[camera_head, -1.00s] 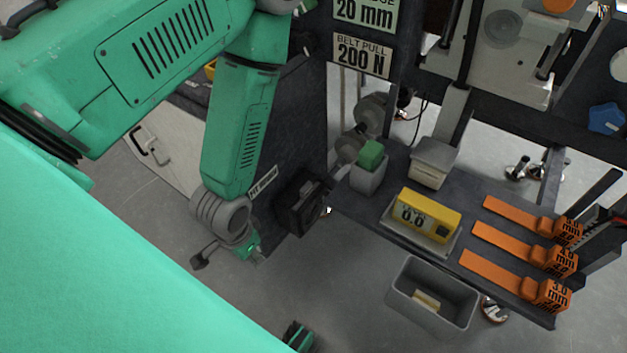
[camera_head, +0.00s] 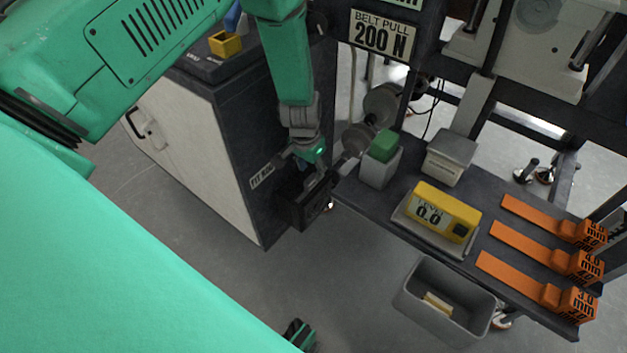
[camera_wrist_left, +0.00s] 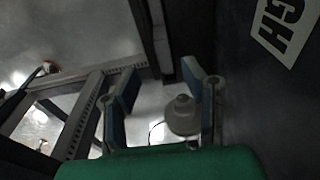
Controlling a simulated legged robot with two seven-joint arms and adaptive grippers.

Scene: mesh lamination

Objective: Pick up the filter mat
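I cannot make out a filter mat for certain in either view. My left gripper (camera_head: 316,160) is in front of the dark cabinet's side, just above a black box (camera_head: 307,205) fixed there; the arm hides part of this area. In the left wrist view the two blue-grey fingers of my left gripper (camera_wrist_left: 165,88) stand apart with nothing between their tips. A grey rounded knob-like part (camera_wrist_left: 183,116) shows behind them.
The cabinet (camera_head: 190,140) has a partly covered label (camera_head: 262,177). On the bench to the right are a green-topped block (camera_head: 380,165), a yellow level display (camera_head: 443,212) and several orange gauges (camera_head: 525,240). A grey bin (camera_head: 420,325) stands below. Open floor lies in front.

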